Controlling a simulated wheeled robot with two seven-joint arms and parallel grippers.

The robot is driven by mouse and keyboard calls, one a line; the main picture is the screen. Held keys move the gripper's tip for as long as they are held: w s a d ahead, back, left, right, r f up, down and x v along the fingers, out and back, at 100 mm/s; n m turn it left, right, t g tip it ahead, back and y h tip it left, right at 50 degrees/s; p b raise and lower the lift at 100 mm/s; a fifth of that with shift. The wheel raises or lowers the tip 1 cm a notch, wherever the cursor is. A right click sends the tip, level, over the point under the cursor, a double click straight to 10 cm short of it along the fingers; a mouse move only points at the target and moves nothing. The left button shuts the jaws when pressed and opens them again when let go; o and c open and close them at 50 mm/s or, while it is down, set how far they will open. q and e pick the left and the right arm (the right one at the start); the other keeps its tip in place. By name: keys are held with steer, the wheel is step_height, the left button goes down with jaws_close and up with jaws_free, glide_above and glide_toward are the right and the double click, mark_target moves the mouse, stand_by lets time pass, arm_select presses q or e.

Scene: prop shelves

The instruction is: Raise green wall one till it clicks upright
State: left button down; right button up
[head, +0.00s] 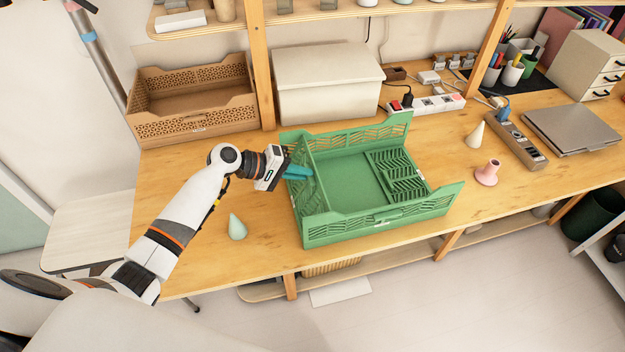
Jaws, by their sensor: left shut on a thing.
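A green folding crate (351,181) stands on the wooden table, with its front and back long walls up. Its left end wall (312,190) stands raised and looks close to upright; I cannot tell whether it is latched. The right end panel (400,178) lies folded down inside on the crate floor. My left gripper (298,172) reaches in from the left, with its teal fingers shut on the left end wall near its middle. The fingers hide part of that wall. My right gripper is not in view.
A grey-green cone (237,228) stands left of the crate, near my left arm. A pink holder (487,173) and cream cone (475,135) stand to the right. A brown crate (190,105) and a cream box (325,85) stand behind. A closed laptop (571,128) lies far right.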

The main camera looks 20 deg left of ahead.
arm_select(q)
steer(key=s+a+t+h+b, duration=0.2)
steer(key=s+a+h+b, duration=0.1)
steer(key=b, duration=0.5)
steer(key=shift+s+a+f+h, duration=0.3)
steer(key=shift+a+f, duration=0.1)
steer(key=shift+a, duration=0.5)
steer(key=shift+f, duration=0.15)
steer(key=c, duration=1.5)
jaws_free()
steer(key=shift+a, duration=0.1)
